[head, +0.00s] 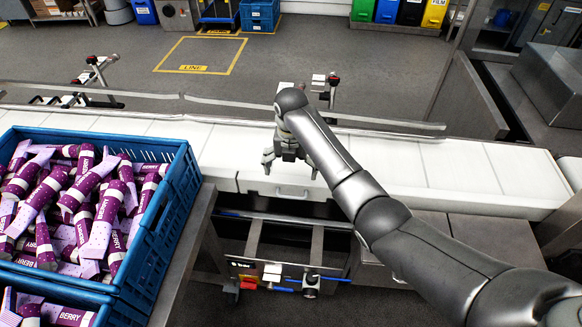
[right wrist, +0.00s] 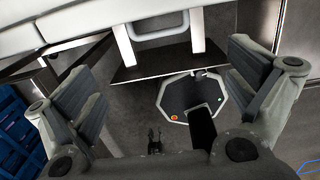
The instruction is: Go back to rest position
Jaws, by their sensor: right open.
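My right gripper (head: 290,172) hangs over the white conveyor (head: 390,160) near the middle of the head view, with its fingers pointing down. Its fingers are spread apart in the right wrist view (right wrist: 162,85), with nothing between them. My right arm reaches in from the lower right. My left gripper is in neither view.
A blue crate (head: 160,213) full of purple and white BERRY packs (head: 85,205) stands left of the gripper. Part of a second crate shows at the lower left. A metal cart (head: 290,245) sits under the conveyor. The conveyor's right stretch is clear.

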